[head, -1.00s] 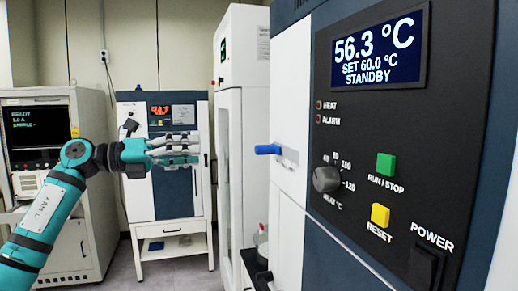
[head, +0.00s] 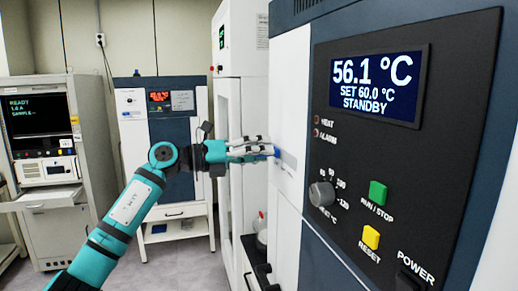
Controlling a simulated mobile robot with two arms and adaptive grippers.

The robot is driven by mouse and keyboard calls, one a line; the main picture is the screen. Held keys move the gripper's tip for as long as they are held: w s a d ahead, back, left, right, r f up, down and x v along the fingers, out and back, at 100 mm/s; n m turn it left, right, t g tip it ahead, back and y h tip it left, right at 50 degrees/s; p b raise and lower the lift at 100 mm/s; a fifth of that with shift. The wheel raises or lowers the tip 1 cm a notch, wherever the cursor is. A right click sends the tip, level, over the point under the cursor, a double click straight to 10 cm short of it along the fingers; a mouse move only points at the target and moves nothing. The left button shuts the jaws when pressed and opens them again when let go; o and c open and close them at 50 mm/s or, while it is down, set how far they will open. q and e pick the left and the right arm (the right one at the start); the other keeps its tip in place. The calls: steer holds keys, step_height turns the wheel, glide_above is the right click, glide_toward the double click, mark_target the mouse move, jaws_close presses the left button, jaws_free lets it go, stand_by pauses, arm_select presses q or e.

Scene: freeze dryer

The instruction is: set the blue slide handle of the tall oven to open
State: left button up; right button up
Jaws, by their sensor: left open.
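The tall oven (head: 292,110) stands close on the right, with a white door and a dark control panel. Its blue slide handle (head: 277,151) sticks out to the left from a pale plate on the white door. My left gripper (head: 262,149) is open, its fingers pointing right at the handle. The fingers overlap most of the handle in the picture, and only a small blue part shows at their tips. I cannot tell whether they touch it. My right gripper is not in view.
The panel carries a display (head: 377,86) reading 56.1 °C and STANDBY, a round knob (head: 321,194), a green button (head: 378,193) and a yellow button (head: 371,237). A white cabinet (head: 238,40) stands behind the gripper. Another oven (head: 158,85) and an instrument cabinet (head: 70,235) stand farther left.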

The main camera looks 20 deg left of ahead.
arm_select(q)
jaws_close()
stand_by(0.3)
